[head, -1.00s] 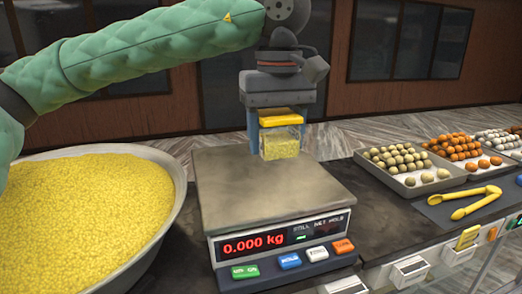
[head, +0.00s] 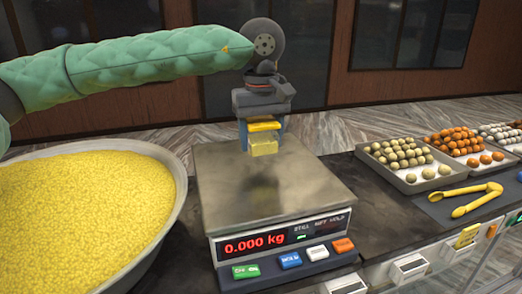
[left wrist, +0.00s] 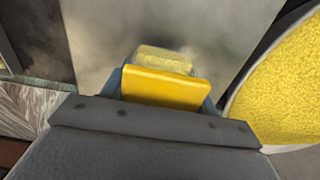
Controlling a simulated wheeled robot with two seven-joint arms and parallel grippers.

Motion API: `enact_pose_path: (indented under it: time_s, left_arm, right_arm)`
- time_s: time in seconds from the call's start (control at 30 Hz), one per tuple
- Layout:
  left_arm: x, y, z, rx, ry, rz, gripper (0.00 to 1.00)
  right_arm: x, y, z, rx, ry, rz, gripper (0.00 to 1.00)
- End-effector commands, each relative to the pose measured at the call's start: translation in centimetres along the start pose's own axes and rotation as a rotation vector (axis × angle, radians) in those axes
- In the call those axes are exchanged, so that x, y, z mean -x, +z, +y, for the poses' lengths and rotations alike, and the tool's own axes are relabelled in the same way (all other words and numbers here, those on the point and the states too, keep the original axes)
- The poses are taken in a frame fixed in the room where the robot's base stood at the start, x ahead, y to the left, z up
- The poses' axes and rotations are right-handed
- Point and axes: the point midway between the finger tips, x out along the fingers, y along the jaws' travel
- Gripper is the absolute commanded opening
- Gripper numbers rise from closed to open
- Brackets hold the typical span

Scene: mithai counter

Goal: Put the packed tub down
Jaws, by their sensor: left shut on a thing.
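My left gripper (head: 263,136) is shut on the packed tub (head: 263,146), a small clear tub of yellow grains with a yellow lid. The tub is upright above the far part of the scale's metal plate (head: 300,185). A faint darker reflection or shadow shows on the plate below it, with a gap between. The scale display (head: 256,244) reads 0.000 kg. In the left wrist view the tub's yellow lid (left wrist: 165,88) shows between the fingers, with the plate (left wrist: 215,30) beyond. My right gripper is not in view.
A wide metal bowl of yellow grains (head: 75,215) stands left of the scale. Trays of round sweets (head: 405,185) and yellow tongs (head: 475,197) on a dark mat are to the right. Dark counter shows between scale and trays.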

Motion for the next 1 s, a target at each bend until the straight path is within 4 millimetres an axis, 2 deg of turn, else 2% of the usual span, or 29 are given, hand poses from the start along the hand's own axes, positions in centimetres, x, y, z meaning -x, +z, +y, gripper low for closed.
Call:
enact_pose_path:
  time_s: [0.4,0.87,0.9,1.0]
  left_arm:
    - [-4.0,-0.1,0.0,0.002,0.0,0.0,0.36]
    - [-4.3,-0.1,0.0,0.001,0.0,0.0,0.36]
    - [-4.3,-0.1,0.0,0.001,0.0,0.0,0.61]
    - [-4.3,-0.1,0.0,0.001,0.0,0.0,0.81]
  right_arm:
    - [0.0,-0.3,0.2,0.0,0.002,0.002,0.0]
    - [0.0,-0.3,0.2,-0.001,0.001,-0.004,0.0]
    - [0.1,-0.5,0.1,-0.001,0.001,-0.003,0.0]
    - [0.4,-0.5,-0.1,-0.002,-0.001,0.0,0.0]
